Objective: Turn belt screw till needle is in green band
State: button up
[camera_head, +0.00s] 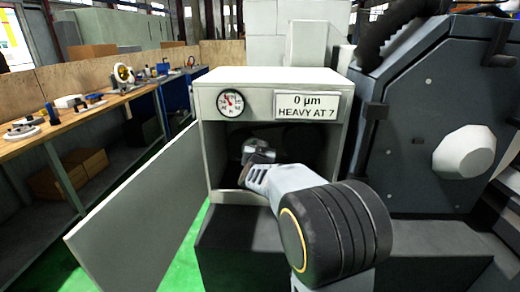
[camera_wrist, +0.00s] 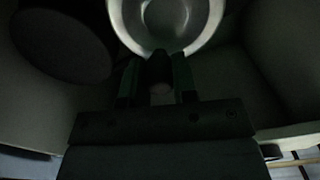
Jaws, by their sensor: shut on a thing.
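The gauge (camera_head: 231,103) is a white dial with a dark rim on the cabinet front. Its needle seems to point up and left; a green band is too small to make out. My gripper (camera_head: 257,160) reaches into the open cabinet (camera_head: 212,78). In the wrist view my gripper (camera_wrist: 158,72) is shut on a dark, stubby piece (camera_wrist: 159,66), apparently the belt screw. The piece lies between the two fingers, just below a pale metal ring (camera_wrist: 213,28). The fingers hide its sides, and the dim light hides detail.
The cabinet door (camera_head: 140,215) stands open to the left. A large dark machine housing (camera_head: 425,130) stands close on the right. In the wrist view a dark round shape (camera_wrist: 60,38) is at the upper left.

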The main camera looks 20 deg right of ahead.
jog(key=o, duration=0.9)
jog(key=shift+s, duration=0.1)
jog(key=v, duration=1.3)
jog(key=shift+s+a, duration=0.25)
dwell(0.5)
